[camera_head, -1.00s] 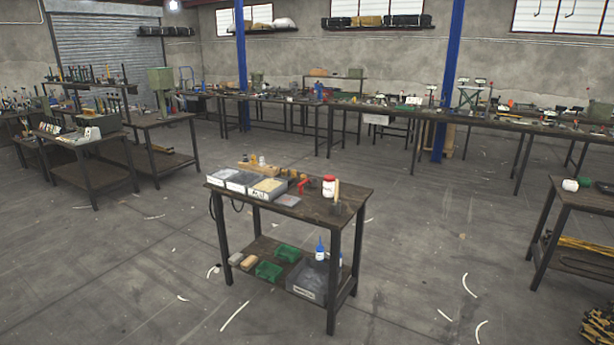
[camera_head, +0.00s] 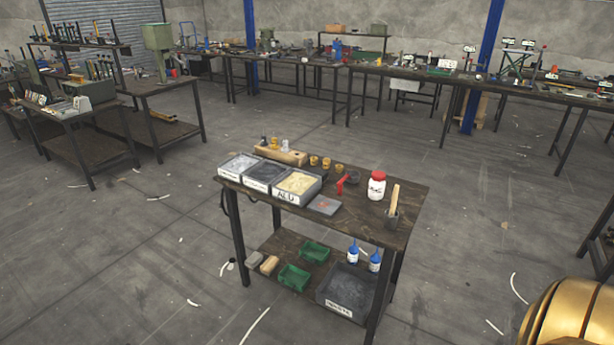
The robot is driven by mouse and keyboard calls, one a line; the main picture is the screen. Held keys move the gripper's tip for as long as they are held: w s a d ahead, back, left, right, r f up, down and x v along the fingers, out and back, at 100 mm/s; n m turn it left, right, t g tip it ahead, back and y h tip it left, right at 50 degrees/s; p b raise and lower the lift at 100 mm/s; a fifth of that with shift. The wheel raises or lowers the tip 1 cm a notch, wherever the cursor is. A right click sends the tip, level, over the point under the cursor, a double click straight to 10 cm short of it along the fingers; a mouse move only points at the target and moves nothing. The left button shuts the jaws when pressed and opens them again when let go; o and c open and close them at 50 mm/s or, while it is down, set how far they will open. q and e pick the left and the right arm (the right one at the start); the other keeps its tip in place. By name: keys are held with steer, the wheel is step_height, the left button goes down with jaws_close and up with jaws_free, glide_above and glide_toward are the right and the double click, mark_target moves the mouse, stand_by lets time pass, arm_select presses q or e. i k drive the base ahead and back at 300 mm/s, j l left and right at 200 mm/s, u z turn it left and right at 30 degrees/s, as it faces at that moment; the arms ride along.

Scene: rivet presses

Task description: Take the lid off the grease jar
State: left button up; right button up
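A white jar (camera_head: 376,188) with a red lid (camera_head: 378,175) stands upright near the back right of the small dark table (camera_head: 340,224). The lid sits on the jar; it looks like the grease jar, but its label is too small to read. Neither of my grippers shows in the head view. A gold rounded part of my own body shows at the bottom right corner.
Open bins (camera_head: 299,183) line the table's left. Workbenches (camera_head: 400,70) stand behind.

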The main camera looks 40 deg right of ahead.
mark_target(376, 191)
steer(key=i+j, duration=0.15)
steer(key=i, duration=0.3)
steer(key=i+j, duration=0.1)
steer(key=i, duration=0.4)
steer(key=i+j+z, duration=0.1)
steer(key=z, duration=0.35)
steer(key=i+j+z, duration=0.25)
steer(key=z, duration=0.15)
steer(key=i+j+z, duration=0.15)
steer(key=z, duration=0.3)
steer(key=j, duration=0.1)
